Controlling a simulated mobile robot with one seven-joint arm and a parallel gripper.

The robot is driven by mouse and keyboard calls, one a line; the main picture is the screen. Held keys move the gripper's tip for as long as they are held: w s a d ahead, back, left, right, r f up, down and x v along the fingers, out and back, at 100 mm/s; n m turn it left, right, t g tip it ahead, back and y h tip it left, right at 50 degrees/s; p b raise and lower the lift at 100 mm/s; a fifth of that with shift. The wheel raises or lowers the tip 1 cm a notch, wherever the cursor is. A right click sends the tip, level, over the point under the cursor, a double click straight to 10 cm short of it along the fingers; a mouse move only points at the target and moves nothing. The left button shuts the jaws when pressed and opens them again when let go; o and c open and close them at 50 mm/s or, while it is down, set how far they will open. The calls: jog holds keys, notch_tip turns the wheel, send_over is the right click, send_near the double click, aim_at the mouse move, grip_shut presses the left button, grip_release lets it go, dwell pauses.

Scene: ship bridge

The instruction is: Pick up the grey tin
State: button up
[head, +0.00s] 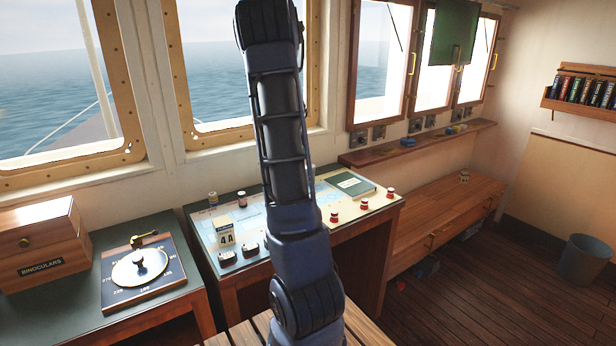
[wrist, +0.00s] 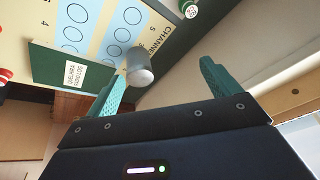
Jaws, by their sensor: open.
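The grey tin (wrist: 140,68) is a small grey cylinder with a paler end. In the wrist view it stands on the chart desk, beside the green book (wrist: 62,74) and the printed row of circles. My gripper (wrist: 162,70) is open, with its two teal fingers apart and nothing held between them. The tin shows in the gap between the fingertips, nearer the left one; it looks beyond them, not touched. In the head view my arm covers the middle of the desk, and I can make out neither the tin nor my gripper there.
A binoculars box (head: 40,245) stands at left.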

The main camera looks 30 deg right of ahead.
jog(key=shift+m+g+h, duration=0.3)
jog(key=shift+m+h, duration=0.3)
jog(key=shift+h, duration=0.2)
jog(key=w+d+f, duration=0.1)
jog(key=d+f, duration=0.1)
jog(key=d, duration=0.1)
jog(key=w+d+f, duration=0.1)
jog(key=d+f, duration=0.1)
jog(key=d, duration=0.1)
jog(key=w+d+f, duration=0.1)
jog(key=d+f, duration=0.1)
jog(key=d, duration=0.1)
jog(key=shift+w+d, duration=0.3)
jog(key=shift+d, duration=0.05)
jog(key=shift+x, duration=5.45)
jog(key=shift+d+r, duration=0.1)
jog(key=c, duration=1.2)
jog(key=shift+r, duration=0.1)
